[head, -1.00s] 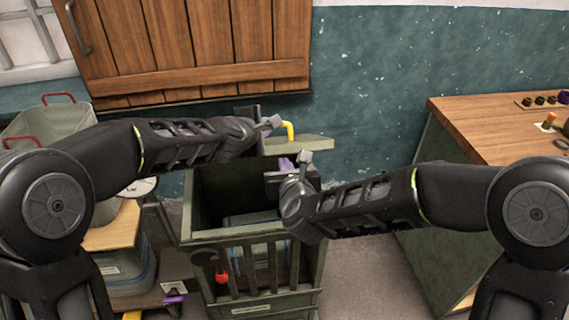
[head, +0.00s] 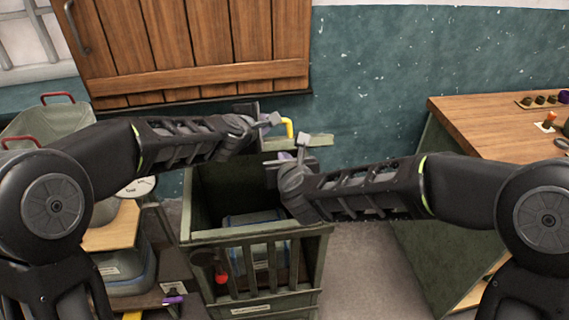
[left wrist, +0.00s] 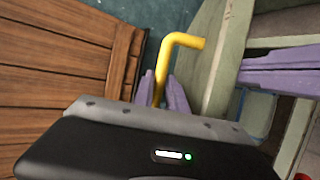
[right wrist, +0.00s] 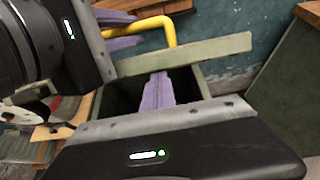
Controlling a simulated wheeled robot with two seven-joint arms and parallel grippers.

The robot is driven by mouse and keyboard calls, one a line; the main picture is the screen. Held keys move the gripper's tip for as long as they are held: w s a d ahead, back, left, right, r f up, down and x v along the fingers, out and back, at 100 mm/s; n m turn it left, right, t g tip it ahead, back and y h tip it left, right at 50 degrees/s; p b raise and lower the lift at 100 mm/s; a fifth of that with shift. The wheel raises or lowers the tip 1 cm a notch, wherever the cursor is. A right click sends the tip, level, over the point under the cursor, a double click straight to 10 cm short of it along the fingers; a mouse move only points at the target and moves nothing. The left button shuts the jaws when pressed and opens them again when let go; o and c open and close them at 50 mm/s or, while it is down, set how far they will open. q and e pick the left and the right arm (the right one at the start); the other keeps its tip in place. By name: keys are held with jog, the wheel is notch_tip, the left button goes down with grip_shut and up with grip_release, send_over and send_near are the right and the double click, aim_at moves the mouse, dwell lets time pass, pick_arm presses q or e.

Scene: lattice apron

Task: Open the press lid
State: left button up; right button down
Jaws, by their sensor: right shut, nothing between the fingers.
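The press is a green slatted box (head: 262,238) below my arms, and its dark inside shows from above. The green lid (head: 318,140) shows as a board behind and above the opening, also in the right wrist view (right wrist: 205,52). It carries a bent yellow handle (head: 289,127). My left gripper (head: 270,122) is at the handle. Its purple fingers lie either side of the yellow bar (left wrist: 161,75) and look closed on it. My right gripper (head: 284,157) is shut and empty, its fingertips (right wrist: 158,80) just below the lid's edge; I cannot tell whether they touch it.
A wooden-topped workbench (head: 500,125) stands at the right. A wooden shutter (head: 200,45) hangs on the wall behind. A scale and bins crowd the left. The floor between press and bench is clear.

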pick_arm(q)
jog(key=o, duration=0.4)
jog(key=shift+s+d+f, duration=0.15)
jog(key=shift+s+f, duration=0.1)
jog(key=shift+f, duration=0.35)
pick_arm(e)
jog(key=shift+w+r, duration=0.35)
jog(key=shift+r, duration=0.5)
pick_arm(q)
jog(key=shift+o, duration=0.2)
jog(key=shift+s+r, duration=0.4)
jog(key=shift+s, duration=0.05)
jog(key=v, duration=1.1)
jog(key=shift+w+a+r, duration=0.15)
jog(key=shift+a+r, duration=0.1)
jog(key=shift+r, duration=0.05)
pick_arm(e)
jog(key=shift+s+a+f, duration=0.1)
jog(key=shift+s+f, duration=0.1)
pick_arm(q)
jog(key=shift+a, duration=0.1)
